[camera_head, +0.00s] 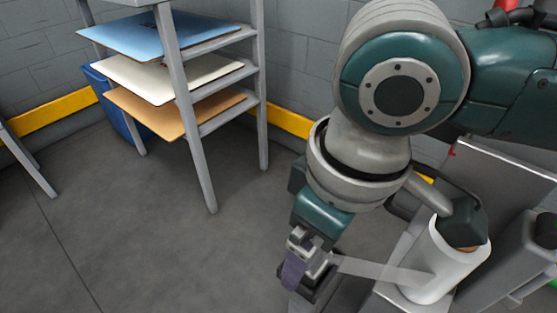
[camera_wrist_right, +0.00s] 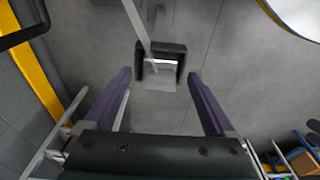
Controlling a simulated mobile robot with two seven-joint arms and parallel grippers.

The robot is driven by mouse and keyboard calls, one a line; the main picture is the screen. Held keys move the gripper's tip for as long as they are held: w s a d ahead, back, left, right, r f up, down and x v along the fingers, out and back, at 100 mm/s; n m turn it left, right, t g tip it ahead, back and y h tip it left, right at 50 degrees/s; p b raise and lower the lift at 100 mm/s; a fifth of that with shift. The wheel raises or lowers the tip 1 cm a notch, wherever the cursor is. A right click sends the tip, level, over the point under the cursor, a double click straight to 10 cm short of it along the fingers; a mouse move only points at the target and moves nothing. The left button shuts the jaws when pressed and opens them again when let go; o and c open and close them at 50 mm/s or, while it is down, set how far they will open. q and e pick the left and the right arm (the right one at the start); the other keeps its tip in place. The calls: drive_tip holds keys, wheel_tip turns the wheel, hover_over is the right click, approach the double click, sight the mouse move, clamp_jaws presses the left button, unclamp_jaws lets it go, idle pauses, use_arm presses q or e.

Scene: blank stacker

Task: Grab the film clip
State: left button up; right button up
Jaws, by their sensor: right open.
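The film clip (camera_wrist_right: 174,48) is a dark, squared frame in the right wrist view, at the end of a pale film strip (camera_wrist_right: 138,22). My right gripper (camera_wrist_right: 159,77) is open, with its purple fingers on either side of the clip in that view. In the head view the right gripper (camera_head: 296,270) is low in the middle, at the left end of the film strip (camera_head: 385,271). The strip runs right to a white roll (camera_head: 432,268). The gripper partly hides the clip there. My left gripper is not in view.
A grey rack (camera_head: 186,115) at the back left holds blue (camera_head: 150,38), cream (camera_head: 165,78) and tan (camera_head: 150,110) sheets. A blue bin (camera_head: 118,112) stands behind it. A grey machine frame (camera_head: 500,180) is at right. The floor at left is clear.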

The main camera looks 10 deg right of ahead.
drive_tip(key=shift+f, duration=0.2)
clamp_jaws()
idle(0.6)
